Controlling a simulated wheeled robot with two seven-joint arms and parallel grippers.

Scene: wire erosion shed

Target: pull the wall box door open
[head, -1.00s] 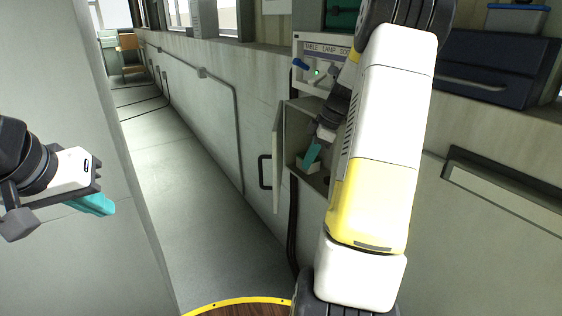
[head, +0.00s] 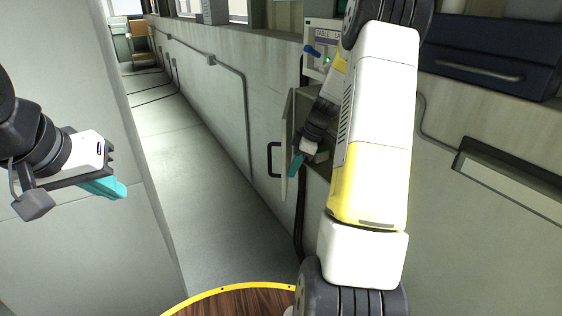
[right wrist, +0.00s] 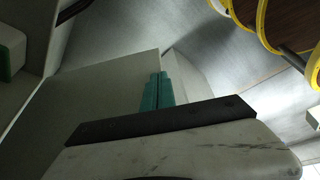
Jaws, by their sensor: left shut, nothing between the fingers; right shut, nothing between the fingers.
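The wall box (head: 317,168) is on the wall right of the corridor, largely hidden behind my right arm. Its pale door (head: 288,140) stands open, nearly edge-on in the head view, with a black bar handle (head: 274,160) on its outer face. My right gripper (head: 296,166) is shut and empty, its teal fingers at the door's inner side near the free edge. In the right wrist view the fingers (right wrist: 157,92) point at a pale panel, seemingly the door (right wrist: 95,100); I cannot tell if they touch. My left gripper (head: 106,189) is shut and empty at far left, away from the box.
A dark blue drawer unit (head: 485,65) is at right. A grey wall (head: 80,245) stands at left. The corridor floor (head: 185,160) is clear. A yellow-rimmed round wooden top (head: 235,300) is below.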

